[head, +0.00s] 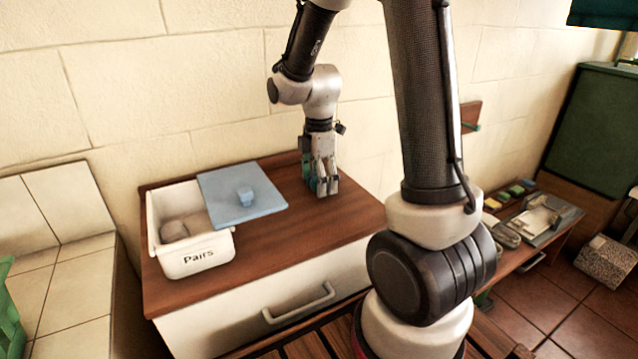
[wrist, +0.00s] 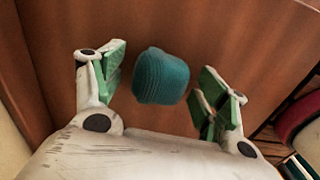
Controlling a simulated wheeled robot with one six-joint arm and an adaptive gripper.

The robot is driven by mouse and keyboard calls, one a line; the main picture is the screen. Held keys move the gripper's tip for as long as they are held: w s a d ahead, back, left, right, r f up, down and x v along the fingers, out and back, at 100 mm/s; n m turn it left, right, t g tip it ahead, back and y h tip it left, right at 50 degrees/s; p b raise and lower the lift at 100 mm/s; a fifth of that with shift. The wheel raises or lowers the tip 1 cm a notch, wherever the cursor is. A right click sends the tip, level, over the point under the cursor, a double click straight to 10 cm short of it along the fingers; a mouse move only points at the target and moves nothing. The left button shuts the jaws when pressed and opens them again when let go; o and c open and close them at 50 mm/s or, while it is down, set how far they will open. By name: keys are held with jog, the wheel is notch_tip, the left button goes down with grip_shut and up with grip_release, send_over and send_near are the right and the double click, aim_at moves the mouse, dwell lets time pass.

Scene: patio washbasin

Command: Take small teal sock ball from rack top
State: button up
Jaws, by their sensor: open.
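The small teal sock ball (wrist: 160,76) rests on the brown wooden top, seen in the wrist view between and just ahead of my open fingers. My gripper (wrist: 161,88) points down over it, with a gap on each side of the ball. In the head view my gripper (head: 322,185) is low over the wooden rack top (head: 310,222), to the right of the blue lid. The ball is mostly hidden behind the fingers there; a bit of teal (head: 313,184) shows.
A white bin (head: 196,258) marked "Pairs" holds a greyish bundle (head: 186,228). A blue lid (head: 232,208) with a knob lies partly over it. A wall stands close behind my gripper. The rack top's front right is clear. A low shelf (head: 535,235) with several items is at right.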

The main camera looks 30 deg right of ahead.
jog(key=c, duration=1.1)
jog(key=shift+o, duration=0.2)
jog(key=shift+r, duration=0.1)
